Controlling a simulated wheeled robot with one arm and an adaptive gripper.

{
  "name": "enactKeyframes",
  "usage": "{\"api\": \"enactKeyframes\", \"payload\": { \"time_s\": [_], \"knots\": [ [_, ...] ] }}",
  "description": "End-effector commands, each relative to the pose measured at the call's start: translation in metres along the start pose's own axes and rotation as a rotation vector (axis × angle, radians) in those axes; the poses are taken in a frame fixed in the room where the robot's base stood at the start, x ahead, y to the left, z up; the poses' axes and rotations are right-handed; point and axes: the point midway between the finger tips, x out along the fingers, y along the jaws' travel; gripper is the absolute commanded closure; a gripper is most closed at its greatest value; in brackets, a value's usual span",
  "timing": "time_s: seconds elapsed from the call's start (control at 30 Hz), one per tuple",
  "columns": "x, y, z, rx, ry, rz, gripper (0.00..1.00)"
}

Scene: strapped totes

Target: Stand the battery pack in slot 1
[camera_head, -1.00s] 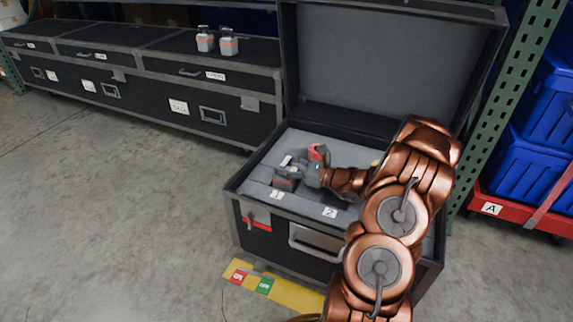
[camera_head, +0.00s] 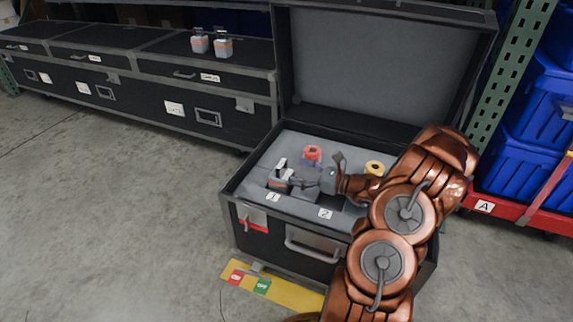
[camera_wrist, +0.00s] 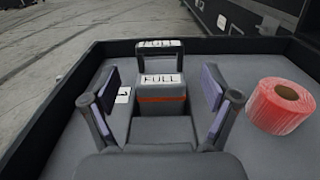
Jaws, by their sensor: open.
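The battery pack (camera_head: 280,175), grey with an orange band, stands upright at the left of the open case, behind the label 1 (camera_head: 273,197). In the wrist view the pack (camera_wrist: 163,92) shows "FULL" labels on its top and handle. It sits in or at a slot in the grey foam; how deep is hard to tell. My gripper (camera_head: 308,180) is open just right of the pack in the head view. In the wrist view my gripper (camera_wrist: 160,98) has its fingers spread to both sides of the pack, clear of it.
A red tape roll (camera_head: 313,153) and a yellow roll (camera_head: 375,168) sit in the case (camera_head: 232,187), whose lid (camera_head: 385,60) stands open behind. Two similar packs (camera_head: 211,44) stand on the long black case at left. Blue totes (camera_head: 530,160) are at right.

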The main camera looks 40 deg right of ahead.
Motion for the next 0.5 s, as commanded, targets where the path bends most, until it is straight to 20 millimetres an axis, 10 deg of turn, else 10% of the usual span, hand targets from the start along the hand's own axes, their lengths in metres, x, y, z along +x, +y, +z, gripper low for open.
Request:
{"api": "enactKeyframes", "payload": {
  "time_s": [0.5],
  "knots": [
    [-0.060, 0.000, -0.001, 0.002, 0.002, 0.000, 0.14]
  ]
}}
